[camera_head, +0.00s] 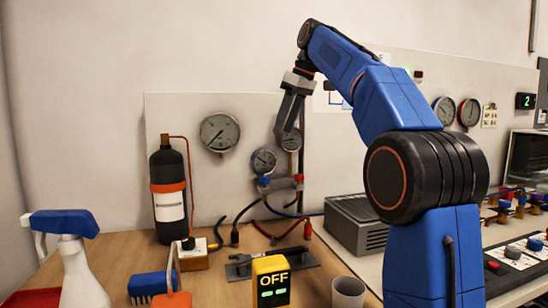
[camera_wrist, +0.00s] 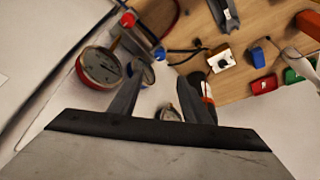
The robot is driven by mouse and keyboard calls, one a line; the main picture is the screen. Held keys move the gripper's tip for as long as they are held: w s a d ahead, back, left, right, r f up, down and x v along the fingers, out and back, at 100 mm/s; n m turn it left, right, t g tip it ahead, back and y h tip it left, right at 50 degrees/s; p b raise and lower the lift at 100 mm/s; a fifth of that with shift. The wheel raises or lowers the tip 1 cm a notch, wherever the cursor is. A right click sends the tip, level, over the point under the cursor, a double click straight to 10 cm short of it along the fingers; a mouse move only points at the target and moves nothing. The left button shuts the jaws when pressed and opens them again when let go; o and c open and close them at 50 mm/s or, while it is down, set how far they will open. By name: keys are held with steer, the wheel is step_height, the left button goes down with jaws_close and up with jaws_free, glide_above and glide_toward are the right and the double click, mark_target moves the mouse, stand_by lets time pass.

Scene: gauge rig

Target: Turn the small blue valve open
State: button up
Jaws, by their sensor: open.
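A blue valve knob (camera_head: 263,182) sits at the left end of a small manifold under two gauges in the head view, with a red knob (camera_head: 299,179) at the other end. The blue knob (camera_wrist: 160,53) and the red knob (camera_wrist: 128,19) also show in the wrist view. My gripper (camera_head: 281,130) hangs in the air above the manifold, pointing down, near the two gauges. In the wrist view its two fingers (camera_wrist: 155,92) are apart with nothing held between them, and the blue knob lies beyond them, untouched.
A gauge (camera_head: 264,161) stands close above the blue knob. A black bottle (camera_head: 168,200) is at the left. A grey box (camera_head: 355,222) stands right of the manifold. Hoses (camera_head: 270,232) trail over the wooden table. More coloured valves (camera_head: 510,200) are at the far right.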

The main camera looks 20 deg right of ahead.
mark_target(267, 178)
steer(key=shift+m, duration=0.5)
steer(key=x, duration=1.7)
steer(key=shift+w+a+f, duration=0.1)
steer(key=shift+a+f, duration=0.05)
